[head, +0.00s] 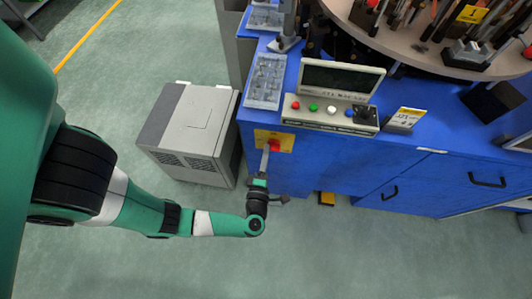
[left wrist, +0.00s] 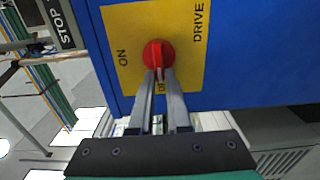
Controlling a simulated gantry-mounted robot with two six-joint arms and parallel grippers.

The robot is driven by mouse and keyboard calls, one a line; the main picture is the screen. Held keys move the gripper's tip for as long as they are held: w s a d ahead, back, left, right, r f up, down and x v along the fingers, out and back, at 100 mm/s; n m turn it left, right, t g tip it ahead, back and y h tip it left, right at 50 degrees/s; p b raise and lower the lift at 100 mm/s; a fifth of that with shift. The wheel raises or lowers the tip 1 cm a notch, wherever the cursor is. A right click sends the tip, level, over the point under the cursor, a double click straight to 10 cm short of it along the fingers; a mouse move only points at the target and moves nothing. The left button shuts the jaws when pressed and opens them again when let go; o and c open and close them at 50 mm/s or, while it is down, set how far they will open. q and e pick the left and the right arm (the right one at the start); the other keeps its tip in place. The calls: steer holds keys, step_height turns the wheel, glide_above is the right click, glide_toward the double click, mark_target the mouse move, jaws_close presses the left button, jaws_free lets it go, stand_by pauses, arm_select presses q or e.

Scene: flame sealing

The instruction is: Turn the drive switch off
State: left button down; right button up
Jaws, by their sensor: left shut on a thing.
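The drive switch is a red rotary knob (left wrist: 158,54) on a yellow plate (left wrist: 190,75) marked ON and DRIVE, with more lettering partly hidden behind the fingers. In the head view the knob (head: 274,146) sits on its yellow plate (head: 287,141) on the front of the blue cabinet. My left gripper (left wrist: 159,75) is shut on the red knob, its fingertips at the knob's lower part in the left wrist view. In the head view my left gripper (head: 266,160) reaches up to the knob from below. My right gripper is not in view.
The blue cabinet (head: 320,160) carries a control panel (head: 330,114) with coloured buttons and a round turntable (head: 400,40) above. A grey box unit (head: 190,125) stands on the floor left of the cabinet. A STOP label (left wrist: 62,24) shows at upper left in the wrist view.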

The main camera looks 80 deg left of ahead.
arm_select(q)
steer(key=c, duration=0.9)
jaws_free()
steer(key=shift+d, duration=0.1)
steer(key=p+v, duration=0.1)
steer(key=v, duration=1)
steer(key=shift+s+d, duration=0.15)
steer(key=shift+d, duration=0.1)
